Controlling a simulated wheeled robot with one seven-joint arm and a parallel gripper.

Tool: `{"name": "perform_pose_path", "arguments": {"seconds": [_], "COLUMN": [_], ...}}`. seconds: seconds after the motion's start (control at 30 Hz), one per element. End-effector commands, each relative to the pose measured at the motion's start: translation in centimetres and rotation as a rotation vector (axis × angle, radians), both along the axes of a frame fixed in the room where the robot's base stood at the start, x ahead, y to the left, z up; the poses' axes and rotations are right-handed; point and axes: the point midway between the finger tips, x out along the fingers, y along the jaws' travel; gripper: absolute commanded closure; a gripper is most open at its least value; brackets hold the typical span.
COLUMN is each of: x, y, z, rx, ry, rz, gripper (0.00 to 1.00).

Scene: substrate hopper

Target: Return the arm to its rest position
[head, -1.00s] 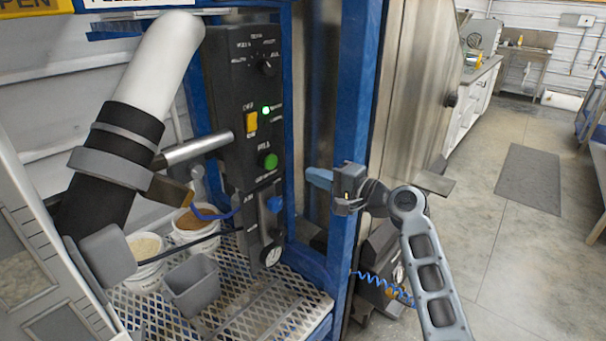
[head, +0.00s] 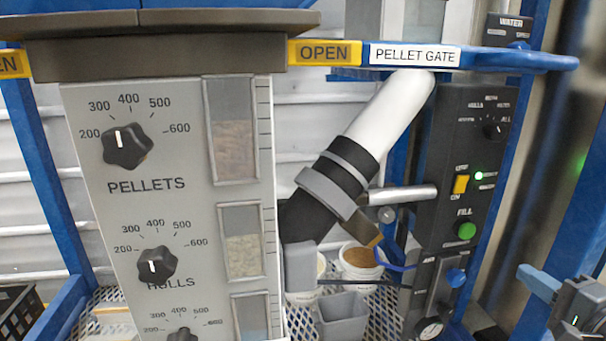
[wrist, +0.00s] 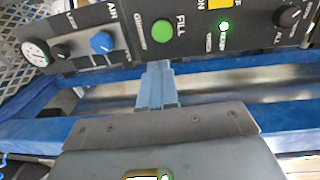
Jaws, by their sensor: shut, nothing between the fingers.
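My gripper (head: 538,282) is at the lower right of the head view. Its light-blue fingers are together and empty, pointing left toward the black control panel (head: 462,170) in front of a blue frame post. In the wrist view my gripper (wrist: 157,72) is also shut. Its fingers point at the panel below the green FILL button (wrist: 163,31), with a blue knob (wrist: 102,43) to their left. I cannot tell the exact gap to the panel. Most of my arm is outside the head view.
A grey dial cabinet (head: 170,210) fills the left. A white and black pipe (head: 350,165) slants down above buckets, one holding brown material (head: 361,258), and a grey cup (head: 342,316) on a mesh shelf. A blue rail (head: 520,60) crosses the top. A black crate (head: 22,312) sits at lower left.

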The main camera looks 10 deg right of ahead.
Motion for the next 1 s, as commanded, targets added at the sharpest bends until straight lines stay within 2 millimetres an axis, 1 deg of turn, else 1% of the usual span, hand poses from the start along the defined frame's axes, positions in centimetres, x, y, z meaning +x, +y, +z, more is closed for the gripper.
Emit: {"name": "perform_pose_path", "arguments": {"seconds": [0.17,0.2,0.3,0.37,0.4,0.47,0.5,0.57,0.63,0.77,0.8,0.87,1.0], "x": [-2.0,-2.8,-5.3,-7.0,-8.2,-10.1,-11.3,-13.3,-15.7,-20.1,-21.5,-23.5,-27.9], "y": [3.9,5.1,8.0,9.6,10.6,12.1,13.1,14.4,15.9,18.3,19.0,19.9,21.8], "z": [-4.6,-5.9,-8.8,-10.2,-11.0,-12.0,-12.6,-13.2,-13.6,-13.7,-13.5,-13.0,-11.3], "rx": [-0.077,-0.108,-0.203,-0.265,-0.308,-0.376,-0.424,-0.497,-0.586,-0.757,-0.81,-0.894,-1.09], "ry": [0.073,0.097,0.151,0.182,0.202,0.228,0.245,0.266,0.286,0.309,0.313,0.314,0.295], "rz": [-0.034,-0.044,-0.067,-0.076,-0.081,-0.083,-0.082,-0.079,-0.07,-0.041,-0.03,-0.01,0.047], "gripper": [1.0,1.0,1.0,1.0,1.0,1.0,1.0,1.0,1.0,1.0,1.0,1.0,1.0]}}
